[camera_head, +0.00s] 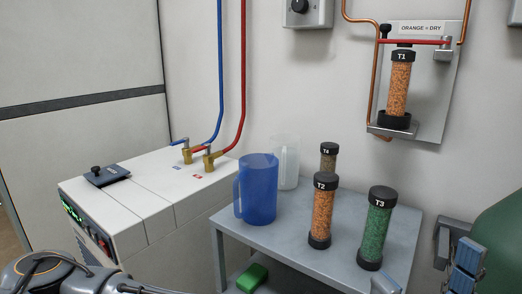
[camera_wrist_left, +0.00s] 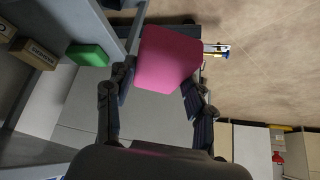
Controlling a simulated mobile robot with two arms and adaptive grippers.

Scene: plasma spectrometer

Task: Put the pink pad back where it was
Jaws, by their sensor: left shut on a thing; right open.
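The pink pad (camera_wrist_left: 167,58) is in the left wrist view, held up between the fingers of my left gripper (camera_wrist_left: 158,92), which is shut on it. Neither the pad nor the left gripper's fingers show in the head view; only part of my left arm is at the bottom left there. My right gripper (camera_head: 466,266) is at the lower right edge of the head view, partly cut off. It is open, with nothing seen in it.
A grey table (camera_head: 226,222) bears a blue jug (camera_head: 257,190), a clear jug (camera_head: 286,163) and tubes T2 (camera_head: 322,213), T3 (camera_head: 377,230) and T4 (camera_head: 329,157). A green block (camera_head: 252,278) lies below. A white machine (camera_head: 150,198) stands left, a green cylinder (camera_head: 502,238) right.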

